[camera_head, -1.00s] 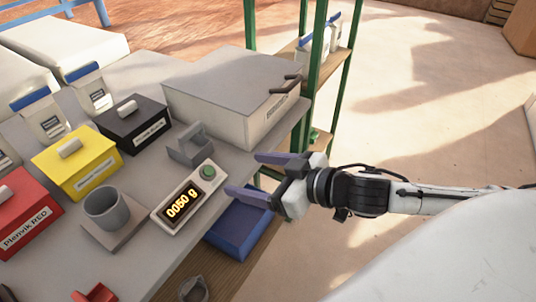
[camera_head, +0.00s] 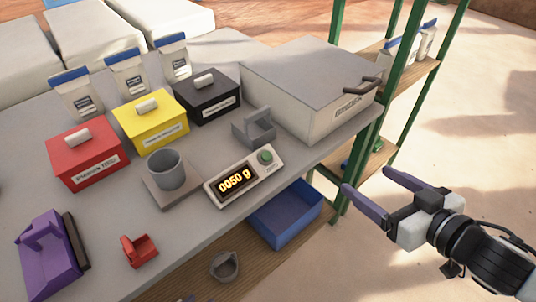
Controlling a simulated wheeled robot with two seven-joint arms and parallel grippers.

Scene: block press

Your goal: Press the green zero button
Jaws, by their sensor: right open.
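The green zero button (camera_head: 265,157) is a round green knob at the right end of the scale display box (camera_head: 216,192). A grey cup (camera_head: 166,169) stands on the square scale plate (camera_head: 160,199) to the left of the display. My right gripper (camera_head: 365,188) is open and empty, with two purple fingers pointing left. It is out past the table's front edge, to the right of the button and apart from it. My left gripper is not in view.
Red (camera_head: 86,153), yellow (camera_head: 151,120) and black (camera_head: 207,95) lidded boxes stand behind the scale. A grey scoop (camera_head: 254,128) and a large grey case (camera_head: 310,88) are near the button. A blue bin (camera_head: 286,213) sits on the lower shelf. Green shelf posts (camera_head: 400,75) rise behind my gripper.

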